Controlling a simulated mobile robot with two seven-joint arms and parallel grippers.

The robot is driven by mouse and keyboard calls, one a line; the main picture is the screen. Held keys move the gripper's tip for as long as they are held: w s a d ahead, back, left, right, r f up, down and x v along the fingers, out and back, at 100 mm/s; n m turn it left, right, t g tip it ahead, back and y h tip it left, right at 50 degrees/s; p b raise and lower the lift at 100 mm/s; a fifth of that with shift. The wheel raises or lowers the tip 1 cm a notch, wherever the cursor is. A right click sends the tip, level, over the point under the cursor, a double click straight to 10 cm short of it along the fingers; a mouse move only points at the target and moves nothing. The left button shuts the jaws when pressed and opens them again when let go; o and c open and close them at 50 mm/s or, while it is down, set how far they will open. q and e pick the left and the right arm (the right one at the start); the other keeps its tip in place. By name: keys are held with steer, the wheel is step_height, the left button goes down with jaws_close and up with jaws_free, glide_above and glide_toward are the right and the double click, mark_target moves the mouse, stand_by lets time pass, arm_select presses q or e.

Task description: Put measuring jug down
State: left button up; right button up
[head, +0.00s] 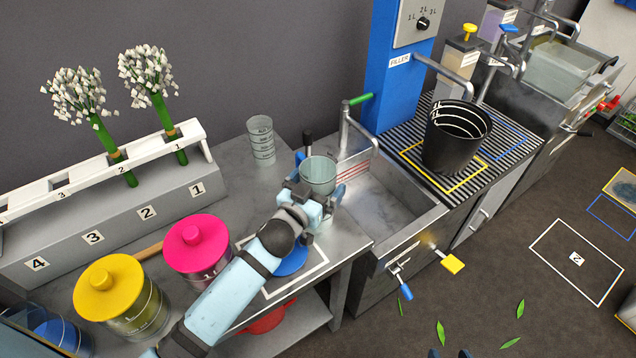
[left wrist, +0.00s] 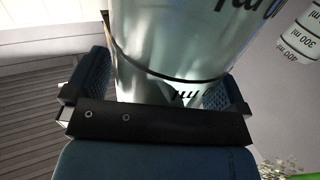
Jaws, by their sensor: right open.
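A clear measuring jug (head: 318,174) is between the fingers of my left gripper (head: 322,192), upright beside the left rim of the sink. The left wrist view shows the jug (left wrist: 185,40) close up, with a blue-padded finger on each side, shut on it. Whether its base touches anything is hidden by the gripper. A second clear measuring jug (head: 262,140) stands at the back of the counter and also shows in the left wrist view (left wrist: 300,38). Only the tips of my right gripper (head: 449,354) show at the bottom edge, apart and empty.
The steel counter (head: 232,170) has bare room around the second jug. Pink-lidded (head: 197,240) and yellow-lidded (head: 105,288) jars stand at the front left. A blue disc (head: 290,262) lies inside a white outline. The sink (head: 390,195) and a black bucket (head: 455,140) are to the right.

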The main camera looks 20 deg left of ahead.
arm_select(q)
steer(key=shift+r, duration=0.2)
steer(key=shift+s+f, duration=0.1)
steer(key=shift+s, duration=0.2)
steer(key=v, duration=1.1)
steer(key=shift+s, duration=0.2)
steer(key=shift+a, duration=0.1)
